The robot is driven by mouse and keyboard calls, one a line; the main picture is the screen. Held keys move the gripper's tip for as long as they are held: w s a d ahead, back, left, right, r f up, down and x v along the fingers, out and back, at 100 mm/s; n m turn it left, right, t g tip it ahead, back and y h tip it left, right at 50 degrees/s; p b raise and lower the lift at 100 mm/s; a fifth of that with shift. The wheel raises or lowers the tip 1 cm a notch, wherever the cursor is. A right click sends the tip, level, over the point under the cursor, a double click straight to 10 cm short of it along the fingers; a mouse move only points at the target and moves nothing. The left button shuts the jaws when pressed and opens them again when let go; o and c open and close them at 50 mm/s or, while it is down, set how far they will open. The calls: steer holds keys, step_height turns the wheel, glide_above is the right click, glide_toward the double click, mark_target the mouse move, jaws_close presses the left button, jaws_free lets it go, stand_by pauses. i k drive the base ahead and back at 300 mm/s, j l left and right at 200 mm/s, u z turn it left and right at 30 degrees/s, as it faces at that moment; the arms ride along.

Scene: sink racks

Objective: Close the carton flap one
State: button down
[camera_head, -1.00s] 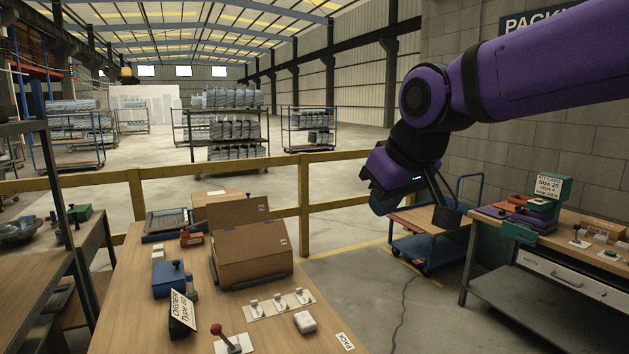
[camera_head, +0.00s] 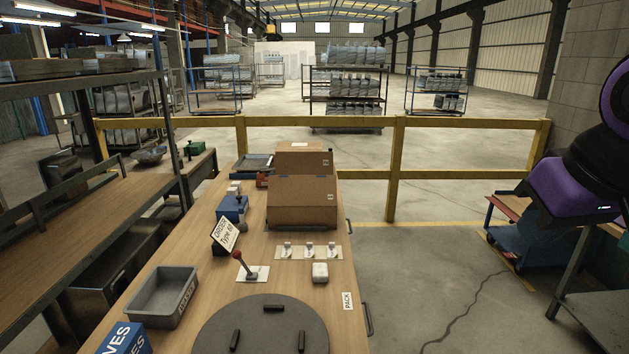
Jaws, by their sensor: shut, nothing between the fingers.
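A brown cardboard carton (camera_head: 302,208) stands on the wooden bench, beyond the white plate of switches. A brown panel (camera_head: 303,162) with a small label rises behind its front part and looks like a raised flap. Which panel is flap one I cannot tell. My gripper (camera_head: 565,192) is at the right edge of the view, far to the right of the carton and touching nothing there. Its purple housing shows, but its fingers are largely cut off by the frame edge. It is shut and empty.
The bench holds a grey tray (camera_head: 164,296), a round dark turntable (camera_head: 262,335), a red-knobbed lever (camera_head: 246,265), a blue box (camera_head: 231,207) and a white block (camera_head: 320,272). A yellow railing (camera_head: 395,170) runs behind. Open floor lies right of the bench.

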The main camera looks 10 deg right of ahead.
mark_target(284, 190)
steer(key=i+l+u, duration=0.2)
steer(key=l+u, duration=0.15)
steer(key=l, duration=0.8)
steer(key=l+u, duration=0.3)
steer(key=l, duration=0.8)
steer(key=i+l+u, duration=0.3)
steer(key=i+l, duration=0.25)
steer(key=i+l+u, duration=0.3)
steer(key=i+l, duration=0.25)
steer(key=l, duration=0.2)
steer(key=i, duration=0.35)
